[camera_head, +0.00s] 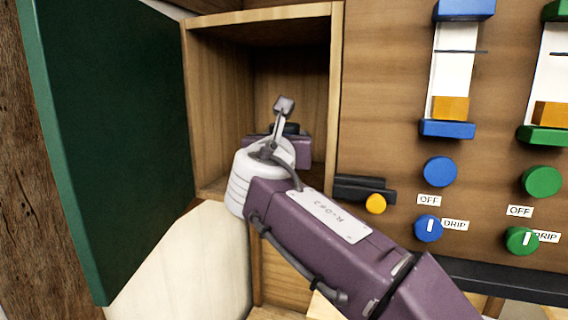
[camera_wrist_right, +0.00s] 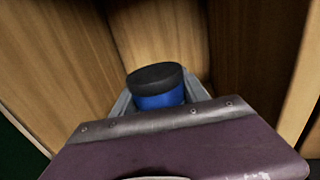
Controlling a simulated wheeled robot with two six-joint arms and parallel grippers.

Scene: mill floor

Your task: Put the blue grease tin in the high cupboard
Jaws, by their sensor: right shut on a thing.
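The high cupboard (camera_head: 215,95) is a wooden box with its green door (camera_head: 110,130) swung open to the left. My right arm reaches up into it from the lower right. The blue grease tin (camera_wrist_right: 160,95), blue with a black lid, sits upright between the fingers of my right gripper (camera_wrist_right: 168,98) in the right wrist view, inside the cupboard. My right gripper is shut on it. In the head view the wrist hides most of the tin; a dark bit that looks like its lid (camera_head: 290,128) shows above. Whether the tin touches the cupboard floor is hidden. My left gripper is not in view.
Right of the cupboard, a panel carries a blue gauge (camera_head: 452,85) and a green gauge (camera_head: 550,80) with knobs below. The cupboard's side walls flank the gripper.

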